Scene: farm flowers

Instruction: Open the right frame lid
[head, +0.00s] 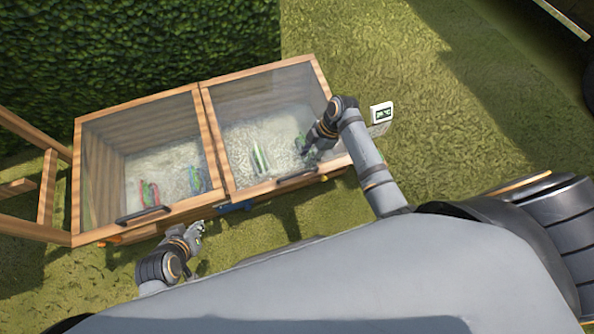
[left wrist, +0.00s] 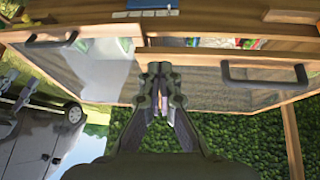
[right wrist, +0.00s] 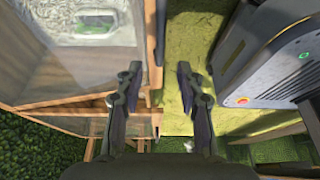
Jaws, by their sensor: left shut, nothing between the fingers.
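The right frame lid (head: 265,85) is a wood-edged clear pane lying shut over the right half of the wooden box. Its dark bar handle (head: 297,176) is on the front edge; in the left wrist view I see it at upper left (left wrist: 52,40). My right gripper (head: 308,150) is open, over or beside the lid's right front part; its depth is unclear. My left gripper (head: 197,230) is shut and empty, in front of the box, below the left lid.
The left lid (head: 145,125) is shut too, with its own handle (head: 143,214). Red, green and blue items show under the panes. A white display (head: 381,112) stands right of the box. A wooden frame (head: 48,190) is at left; a hedge (head: 140,45) is behind. Grass lies right.

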